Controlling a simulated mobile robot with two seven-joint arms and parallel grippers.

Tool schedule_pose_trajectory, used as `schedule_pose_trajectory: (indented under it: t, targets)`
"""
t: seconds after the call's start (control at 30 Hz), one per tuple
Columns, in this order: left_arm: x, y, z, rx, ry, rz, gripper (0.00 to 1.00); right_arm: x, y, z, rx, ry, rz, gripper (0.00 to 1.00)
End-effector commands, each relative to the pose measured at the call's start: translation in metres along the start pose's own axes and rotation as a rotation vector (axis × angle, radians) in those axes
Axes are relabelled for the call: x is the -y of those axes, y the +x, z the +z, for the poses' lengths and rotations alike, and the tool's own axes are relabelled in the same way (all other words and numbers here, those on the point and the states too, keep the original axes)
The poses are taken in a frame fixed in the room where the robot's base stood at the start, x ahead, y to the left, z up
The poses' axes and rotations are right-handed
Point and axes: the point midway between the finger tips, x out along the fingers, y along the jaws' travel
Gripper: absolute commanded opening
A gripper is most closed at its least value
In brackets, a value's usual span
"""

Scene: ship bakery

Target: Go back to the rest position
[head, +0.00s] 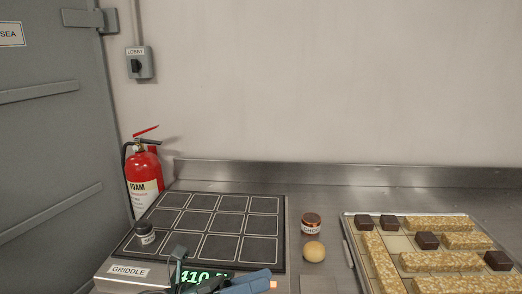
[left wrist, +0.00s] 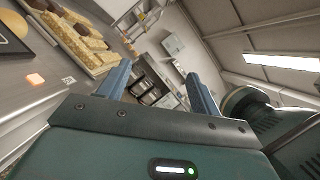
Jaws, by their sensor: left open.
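My left gripper (head: 222,280) shows at the bottom of the head view, low in front of the griddle (head: 112,272) and overlapping its lit green display. In the left wrist view its two blue fingers (left wrist: 160,88) are spread apart with nothing between them. The fingers point out over the room, with the counter to the left of them. My right gripper is in neither view.
A dark-lidded jar (head: 145,233) stands on the griddle's left side. A brown-labelled jar (head: 311,224) and a round pale bun (head: 314,251) sit right of it. A tray (head: 352,262) holds bars and dark cubes. A fire extinguisher (head: 143,175) stands behind left.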

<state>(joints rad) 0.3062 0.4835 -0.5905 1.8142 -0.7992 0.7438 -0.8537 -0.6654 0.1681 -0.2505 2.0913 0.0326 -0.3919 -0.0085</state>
Motion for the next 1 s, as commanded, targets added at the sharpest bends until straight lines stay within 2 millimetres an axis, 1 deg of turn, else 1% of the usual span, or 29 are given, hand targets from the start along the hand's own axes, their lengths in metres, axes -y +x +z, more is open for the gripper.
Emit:
schedule_pose_trajectory:
  t: [0.03, 0.07, 0.1, 0.13, 0.17, 0.2, 0.23, 0.27, 0.3, 0.37, 0.4, 0.47, 0.5, 0.6, 0.7, 0.8, 1.0]
  targets:
    - [-0.004, -0.006, 0.000, 0.150, -0.201, 0.039, 0.64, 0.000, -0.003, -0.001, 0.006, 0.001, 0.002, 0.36]
    - [-0.009, -0.012, 0.001, 0.238, -0.318, 0.064, 0.64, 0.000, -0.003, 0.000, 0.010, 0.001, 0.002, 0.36]
    - [-0.018, -0.022, 0.000, 0.355, -0.476, 0.096, 0.64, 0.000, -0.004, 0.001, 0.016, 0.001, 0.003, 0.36]
    - [-0.025, -0.032, -0.002, 0.443, -0.597, 0.120, 0.64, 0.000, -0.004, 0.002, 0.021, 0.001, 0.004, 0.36]
    - [-0.033, -0.042, -0.006, 0.530, -0.716, 0.144, 0.64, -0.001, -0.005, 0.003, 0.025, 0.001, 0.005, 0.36]
    - [-0.043, -0.058, -0.015, 0.649, -0.878, 0.176, 0.64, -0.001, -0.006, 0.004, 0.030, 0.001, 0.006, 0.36]
    - [-0.051, -0.071, -0.024, 0.738, -0.997, 0.199, 0.64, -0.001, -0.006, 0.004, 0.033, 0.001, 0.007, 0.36]
    - [-0.058, -0.085, -0.035, 0.829, -1.118, 0.222, 0.64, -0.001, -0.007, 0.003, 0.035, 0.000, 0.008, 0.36]
    - [-0.066, -0.104, -0.052, 0.951, -1.275, 0.251, 0.64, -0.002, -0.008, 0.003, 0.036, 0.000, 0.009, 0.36]
    - [-0.074, -0.133, -0.084, 1.132, -1.498, 0.293, 0.64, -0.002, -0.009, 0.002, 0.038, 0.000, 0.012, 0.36]
    - [-0.077, -0.150, -0.106, 1.243, -1.627, 0.318, 0.64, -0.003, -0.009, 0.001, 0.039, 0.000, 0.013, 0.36]
    - [-0.076, -0.170, -0.137, 1.387, -1.787, 0.346, 0.64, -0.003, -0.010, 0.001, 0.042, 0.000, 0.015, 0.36]
    - [-0.074, -0.181, -0.155, 1.471, -1.875, 0.361, 0.64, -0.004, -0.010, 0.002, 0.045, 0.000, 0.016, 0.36]
    - [-0.067, -0.201, -0.190, 1.630, -2.032, 0.389, 0.64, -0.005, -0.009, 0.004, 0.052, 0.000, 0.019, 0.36]
    - [-0.061, -0.210, -0.210, 1.719, -2.113, 0.404, 0.64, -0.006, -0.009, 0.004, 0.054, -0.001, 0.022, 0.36]
    - [-0.059, -0.213, -0.217, 1.750, -2.142, 0.409, 0.64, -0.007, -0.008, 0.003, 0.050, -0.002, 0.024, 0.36]
    - [-0.059, -0.213, -0.217, 1.749, -2.142, 0.410, 0.64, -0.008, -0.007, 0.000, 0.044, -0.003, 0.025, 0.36]
